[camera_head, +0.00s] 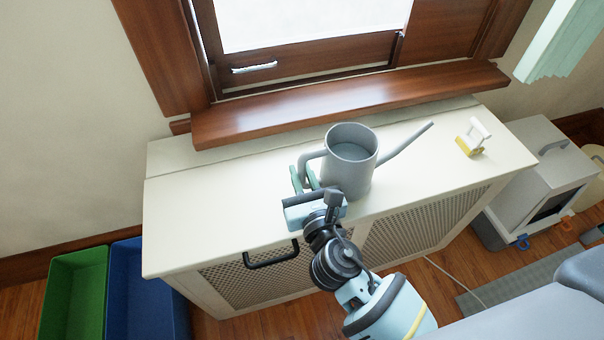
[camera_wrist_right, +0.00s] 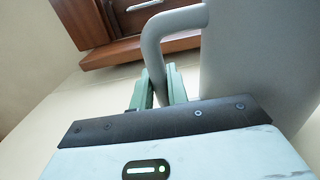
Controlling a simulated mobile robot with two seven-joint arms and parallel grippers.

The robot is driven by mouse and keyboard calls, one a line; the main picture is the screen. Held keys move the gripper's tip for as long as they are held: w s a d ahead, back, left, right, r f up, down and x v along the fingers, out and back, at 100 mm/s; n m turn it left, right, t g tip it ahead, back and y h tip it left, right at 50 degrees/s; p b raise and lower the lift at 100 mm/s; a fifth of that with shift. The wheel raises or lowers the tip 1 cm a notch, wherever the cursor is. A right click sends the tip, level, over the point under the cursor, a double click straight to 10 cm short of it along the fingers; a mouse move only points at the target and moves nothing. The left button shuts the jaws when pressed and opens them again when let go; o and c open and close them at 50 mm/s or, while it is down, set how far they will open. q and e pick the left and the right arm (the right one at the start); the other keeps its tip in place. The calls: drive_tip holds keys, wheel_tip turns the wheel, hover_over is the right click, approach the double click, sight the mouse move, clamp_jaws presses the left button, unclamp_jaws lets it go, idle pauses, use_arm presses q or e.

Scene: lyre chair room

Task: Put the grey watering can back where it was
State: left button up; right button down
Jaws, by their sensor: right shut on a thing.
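The grey watering can (camera_head: 352,172) is upright at the middle of the white radiator cabinet top (camera_head: 215,205), its spout pointing right and its handle on the left. I cannot tell whether its base touches the cabinet top. My right gripper (camera_head: 304,178) is at the can's left side with its green fingers shut on the handle. The right wrist view shows the fingers (camera_wrist_right: 158,88) around the lower part of the handle (camera_wrist_right: 153,45), beside the can's body (camera_wrist_right: 255,60). My left gripper is not in view.
A small yellow and white object (camera_head: 473,138) stands at the cabinet's right end. The wooden window sill (camera_head: 350,103) overhangs behind the can. Green (camera_head: 75,290) and blue (camera_head: 148,290) bins stand on the floor at left. The cabinet top's left part is clear.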

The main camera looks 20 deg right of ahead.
drive_tip(key=c, duration=1.4)
unclamp_jaws()
drive_tip(key=shift+f, duration=0.1)
drive_tip(key=shift+o, duration=0.2)
drive_tip(key=shift+s, duration=0.2)
drive_tip(key=s, duration=1.1)
drive_tip(key=shift+s+d, duration=0.15)
drive_tip(key=shift+s, duration=0.2)
